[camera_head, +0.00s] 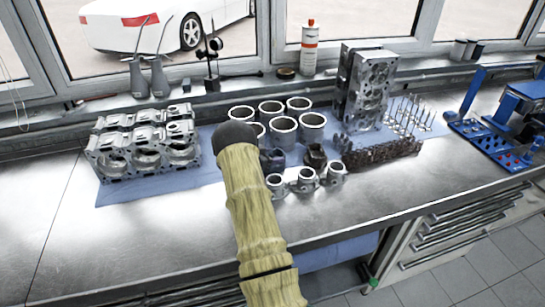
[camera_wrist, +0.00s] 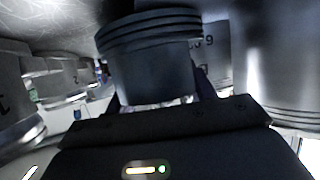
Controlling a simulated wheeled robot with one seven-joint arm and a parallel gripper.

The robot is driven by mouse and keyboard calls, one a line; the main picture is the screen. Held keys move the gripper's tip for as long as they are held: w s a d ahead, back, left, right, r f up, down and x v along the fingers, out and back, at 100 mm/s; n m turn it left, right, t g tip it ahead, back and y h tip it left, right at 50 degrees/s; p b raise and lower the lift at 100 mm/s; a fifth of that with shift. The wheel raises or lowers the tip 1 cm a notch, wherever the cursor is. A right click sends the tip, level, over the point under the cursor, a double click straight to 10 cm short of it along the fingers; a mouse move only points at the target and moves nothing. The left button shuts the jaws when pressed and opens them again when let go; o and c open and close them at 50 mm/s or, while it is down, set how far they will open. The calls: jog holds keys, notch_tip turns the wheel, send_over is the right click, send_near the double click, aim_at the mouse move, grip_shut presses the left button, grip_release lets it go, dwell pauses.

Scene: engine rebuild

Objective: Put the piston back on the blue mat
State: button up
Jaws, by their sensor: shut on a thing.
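The piston (camera_wrist: 150,62) is a dark metal cylinder with ring grooves at one end, close up in the wrist view. My gripper (camera_wrist: 160,98) is shut on it, with a finger showing on each side. In the head view my arm hides most of the gripper, and the held piston cannot be made out surely. The blue mat (camera_head: 150,190) lies on the steel bench under the engine parts. The arm's end is over the mat's middle. Whether the piston touches the mat cannot be told.
A silver engine block (camera_head: 140,155) stands at left, several cylinder liners (camera_head: 283,132) behind my arm. Small pistons (camera_head: 305,180) stand in front, with a dark brown part (camera_head: 315,155) and a rusty part (camera_head: 382,153) to the right. The bench front (camera_head: 350,212) is clear.

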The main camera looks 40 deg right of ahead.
jog(key=shift+f, duration=0.2)
jog(key=shift+f, duration=0.2)
jog(key=o, duration=1.4)
